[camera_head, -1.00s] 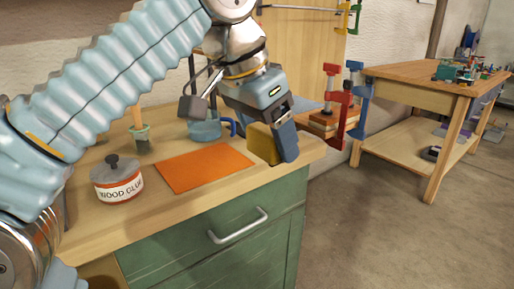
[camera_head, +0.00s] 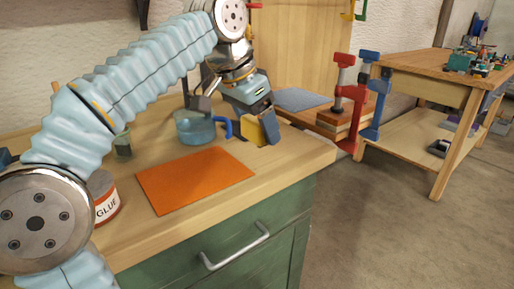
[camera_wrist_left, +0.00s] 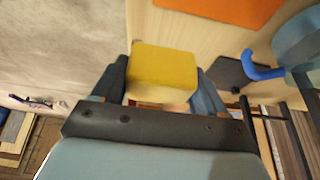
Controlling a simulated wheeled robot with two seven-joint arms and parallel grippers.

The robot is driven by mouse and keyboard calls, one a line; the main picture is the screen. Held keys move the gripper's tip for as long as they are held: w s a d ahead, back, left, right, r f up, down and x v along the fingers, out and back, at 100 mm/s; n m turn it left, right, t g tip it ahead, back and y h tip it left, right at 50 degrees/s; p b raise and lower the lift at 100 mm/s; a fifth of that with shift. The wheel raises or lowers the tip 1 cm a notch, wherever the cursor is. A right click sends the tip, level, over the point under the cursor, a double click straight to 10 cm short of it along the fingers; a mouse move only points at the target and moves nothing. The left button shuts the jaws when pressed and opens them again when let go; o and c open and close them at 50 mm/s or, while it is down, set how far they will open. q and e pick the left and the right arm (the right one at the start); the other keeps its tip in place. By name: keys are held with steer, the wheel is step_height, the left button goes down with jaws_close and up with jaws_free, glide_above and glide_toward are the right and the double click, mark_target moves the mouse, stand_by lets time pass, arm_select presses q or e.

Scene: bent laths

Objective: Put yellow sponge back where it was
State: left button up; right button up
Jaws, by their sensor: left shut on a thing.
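The yellow sponge (camera_head: 251,132) is between the fingers of my left gripper (camera_head: 259,130), which is shut on it. It is at the right part of the wooden counter, just right of the blue pot's handle. In the left wrist view the sponge (camera_wrist_left: 163,66) shows as a yellow block with a paler side, with a dark finger on each side. I cannot tell whether its underside touches the counter. My right gripper is not in view.
An orange mat (camera_head: 194,180) lies in front, with a wood glue tin (camera_head: 106,205) to its left. A blue pot (camera_head: 195,128) stands left of the gripper. A grey-blue mat (camera_head: 300,99) lies behind right. Red (camera_head: 343,105) and blue (camera_head: 377,102) clamps stand farther right.

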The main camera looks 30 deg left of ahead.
mark_target(244, 116)
arm_select(q)
steer(key=shift+w+a+f, duration=0.35)
steer(key=shift+w+f, duration=0.15)
steer(key=shift+f, duration=0.25)
steer(key=f, duration=0.1)
steer(key=w+f, duration=0.1)
steer(key=f, duration=0.1)
steer(key=a+f+b, duration=0.1)
steer(key=f, duration=0.1)
steer(key=shift+w, duration=0.15)
steer(key=shift+d, duration=0.1)
steer(key=shift+f, duration=0.15)
steer(key=o, duration=1)
steer(key=shift+r, duration=0.35)
steer(key=p+v, duration=0.2)
steer(key=v, duration=0.9)
steer(key=shift+s+r+p, duration=0.3)
steer(key=shift+p, duration=0.1)
